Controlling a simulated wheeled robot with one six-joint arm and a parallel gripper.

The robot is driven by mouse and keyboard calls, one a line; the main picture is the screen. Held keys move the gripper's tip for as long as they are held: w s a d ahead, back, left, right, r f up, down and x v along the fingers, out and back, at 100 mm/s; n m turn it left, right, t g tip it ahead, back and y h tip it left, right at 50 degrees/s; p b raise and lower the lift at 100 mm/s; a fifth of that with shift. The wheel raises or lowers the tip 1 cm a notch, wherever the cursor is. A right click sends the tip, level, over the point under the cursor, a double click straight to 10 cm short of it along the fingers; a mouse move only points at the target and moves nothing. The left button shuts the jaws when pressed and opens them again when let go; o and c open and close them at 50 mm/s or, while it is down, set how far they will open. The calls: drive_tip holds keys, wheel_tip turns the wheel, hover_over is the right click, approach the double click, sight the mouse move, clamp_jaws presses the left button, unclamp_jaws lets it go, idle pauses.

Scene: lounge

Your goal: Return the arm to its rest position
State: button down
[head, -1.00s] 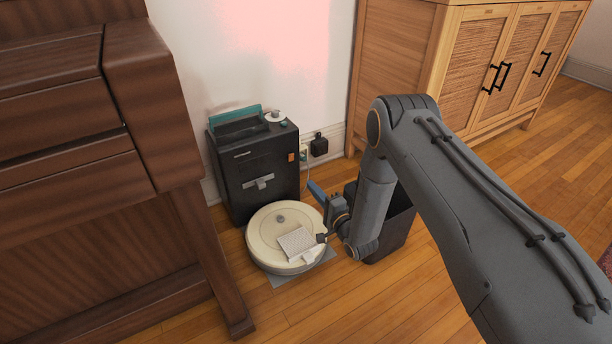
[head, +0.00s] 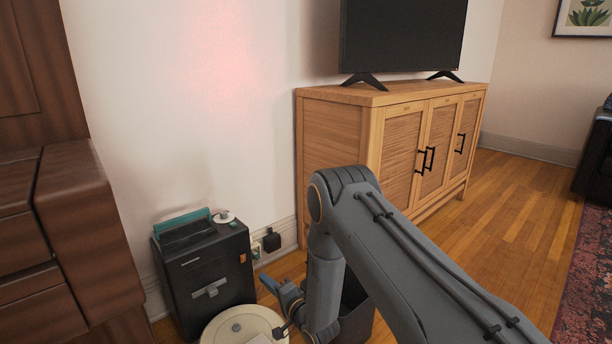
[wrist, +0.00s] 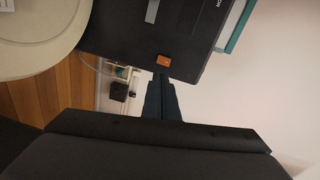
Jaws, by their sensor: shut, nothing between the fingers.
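My arm reaches down from the lower right in the head view. My gripper (head: 267,283) is shut and empty, its blue-grey fingers pointing up and left, in front of the black cabinet-like machine. In the wrist view my gripper (wrist: 162,82) shows as two dark fingers together, with the machine's orange patch just beyond them. Nothing is held. How far the fingertips are from the machine I cannot tell.
The black machine (head: 205,277) stands by the wall. A cream robot vacuum (head: 222,328) is cut off below. A dark bin (head: 357,322) is partly behind my arm. A wooden sideboard (head: 340,145) bears a television (head: 400,35). Dark wooden furniture (head: 75,215) is at left. Open floor (head: 515,215) is right.

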wheel_tip(320, 180, up, 11)
drive_tip(key=a+n+g+h, duration=0.2)
drive_tip(key=a+n+h, duration=0.1)
drive_tip(key=n+h, duration=0.1)
drive_tip(key=s+d+r+n+g+h, duration=0.2)
drive_tip(key=s+d+r+n+g, duration=0.1)
drive_tip(key=s+r, duration=0.65)
drive_tip(key=s+d+r+n+g+h, duration=0.1)
drive_tip(key=s+d+r+n+g, duration=0.25)
drive_tip(key=s, duration=0.85)
drive_tip(key=s+d+r+n+g+h, duration=0.15)
drive_tip(key=s+d+r, duration=0.3)
drive_tip(key=s, duration=0.75)
drive_tip(key=s+d+r+n+g+h, duration=0.1)
drive_tip(key=s+d+r+n+g, duration=0.25)
drive_tip(key=s, duration=0.95)
drive_tip(key=d+r+m+h+p, duration=0.1)
drive_tip(key=d+r+m+p, duration=0.2)
drive_tip(key=d+r+p, duration=0.7)
drive_tip(key=d+r+m+p, duration=0.4)
drive_tip(key=d+r+p, duration=0.7)
drive_tip(key=r+p, duration=0.7)
drive_tip(key=p, duration=1)
drive_tip(key=shift+w+d+r+t+h, duration=0.25)
drive_tip(key=shift+w+r+t+h, duration=0.1)
drive_tip(key=shift+w+r, duration=0.05)
